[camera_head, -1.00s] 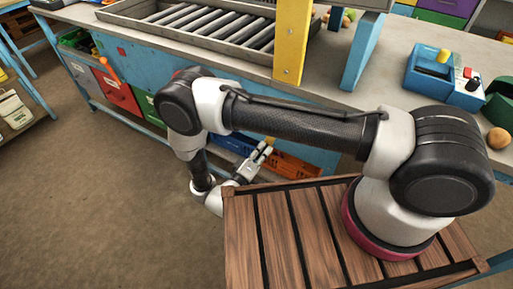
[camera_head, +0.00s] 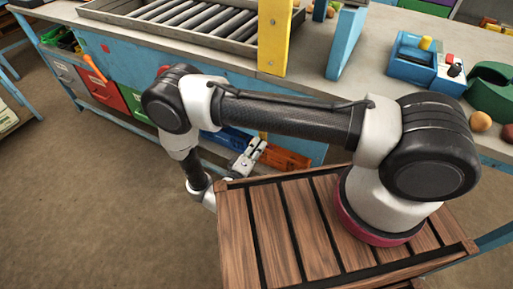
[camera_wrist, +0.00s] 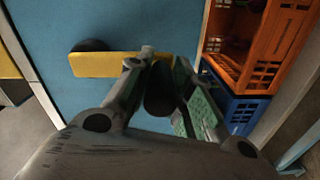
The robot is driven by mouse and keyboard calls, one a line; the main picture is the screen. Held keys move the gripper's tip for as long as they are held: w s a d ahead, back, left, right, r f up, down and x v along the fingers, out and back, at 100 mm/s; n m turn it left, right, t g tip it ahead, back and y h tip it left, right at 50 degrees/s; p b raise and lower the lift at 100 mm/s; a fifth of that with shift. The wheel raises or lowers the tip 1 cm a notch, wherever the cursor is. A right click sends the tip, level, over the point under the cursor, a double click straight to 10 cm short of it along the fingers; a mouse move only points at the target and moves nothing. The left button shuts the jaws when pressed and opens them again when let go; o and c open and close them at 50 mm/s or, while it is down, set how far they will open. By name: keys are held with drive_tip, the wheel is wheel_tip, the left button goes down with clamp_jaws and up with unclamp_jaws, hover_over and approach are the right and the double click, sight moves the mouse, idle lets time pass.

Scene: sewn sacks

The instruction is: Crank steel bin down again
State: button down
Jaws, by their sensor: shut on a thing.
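A yellow crank arm (camera_wrist: 105,64) stands out in front of a blue panel, with a dark round hub (camera_wrist: 90,45) near its left part. My gripper (camera_wrist: 160,85) is shut on the dark crank handle (camera_wrist: 159,98) at the right end of the arm.
An orange crate (camera_wrist: 258,45) and a blue crate (camera_wrist: 240,112) stand close to the right of my gripper. Red (camera_head: 103,90) and green (camera_head: 140,104) bins are under the bench. A roller tray (camera_head: 190,22) lies on top. The floor at left is clear.

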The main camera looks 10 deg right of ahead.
drive_tip(key=c, duration=1.2)
unclamp_jaws()
drive_tip(key=shift+d, duration=0.1)
drive_tip(key=shift+c, duration=0.2)
drive_tip(key=shift+s, duration=0.1)
drive_tip(key=v, duration=1.2)
